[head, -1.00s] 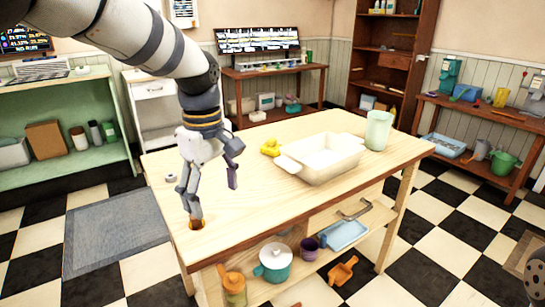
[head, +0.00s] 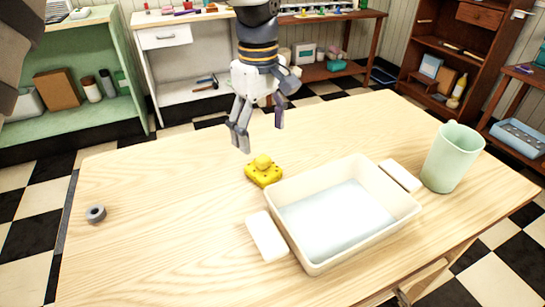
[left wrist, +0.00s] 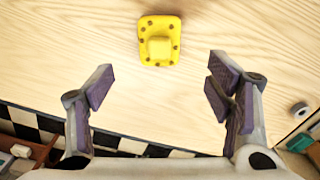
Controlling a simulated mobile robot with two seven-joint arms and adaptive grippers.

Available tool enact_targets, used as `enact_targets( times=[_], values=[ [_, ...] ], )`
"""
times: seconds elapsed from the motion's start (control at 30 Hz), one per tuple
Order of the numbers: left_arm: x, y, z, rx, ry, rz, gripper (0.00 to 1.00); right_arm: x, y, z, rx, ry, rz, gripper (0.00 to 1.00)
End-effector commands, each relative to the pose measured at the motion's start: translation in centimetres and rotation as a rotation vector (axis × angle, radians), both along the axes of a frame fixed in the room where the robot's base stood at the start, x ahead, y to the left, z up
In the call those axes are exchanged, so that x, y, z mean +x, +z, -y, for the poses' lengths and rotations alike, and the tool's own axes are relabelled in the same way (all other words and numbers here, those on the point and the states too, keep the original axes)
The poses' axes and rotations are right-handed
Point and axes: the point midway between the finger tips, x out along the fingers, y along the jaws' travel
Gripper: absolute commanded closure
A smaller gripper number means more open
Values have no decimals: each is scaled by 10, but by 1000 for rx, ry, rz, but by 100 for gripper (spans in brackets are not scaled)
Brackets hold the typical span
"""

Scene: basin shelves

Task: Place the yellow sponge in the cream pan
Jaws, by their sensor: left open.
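The yellow sponge (head: 264,173), with dark spots and a raised knob on top, lies on the wooden table just left of the cream pan. The cream pan (head: 290,236) is rectangular with two side handles and a pale bluish inside, and it looks empty. My left gripper (head: 260,136) hangs above the table behind the sponge, open and empty. In the left wrist view the sponge (left wrist: 160,42) lies beyond the gap between the open fingertips (left wrist: 160,85), apart from them. My right gripper is not in view.
A pale green pitcher (head: 452,157) stands right of the pan. A small grey ring (head: 96,213) lies on the left of the table (head: 160,240). The table's left half is otherwise clear. Shelves with goods line the walls behind.

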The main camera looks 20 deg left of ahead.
Motion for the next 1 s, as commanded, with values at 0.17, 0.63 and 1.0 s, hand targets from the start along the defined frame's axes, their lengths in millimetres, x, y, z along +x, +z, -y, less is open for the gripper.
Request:
enact_targets(
  times=[0.17, 0.63, 1.0],
  values=[
    [0, -38, 0, -1, 0, -6, 27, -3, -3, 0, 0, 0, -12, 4],
    [3, -96, 3, -1, 1, 0, 27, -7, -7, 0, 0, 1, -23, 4],
    [3, -95, 3, 0, 1, 0, 74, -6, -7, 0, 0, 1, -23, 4]
  ],
)
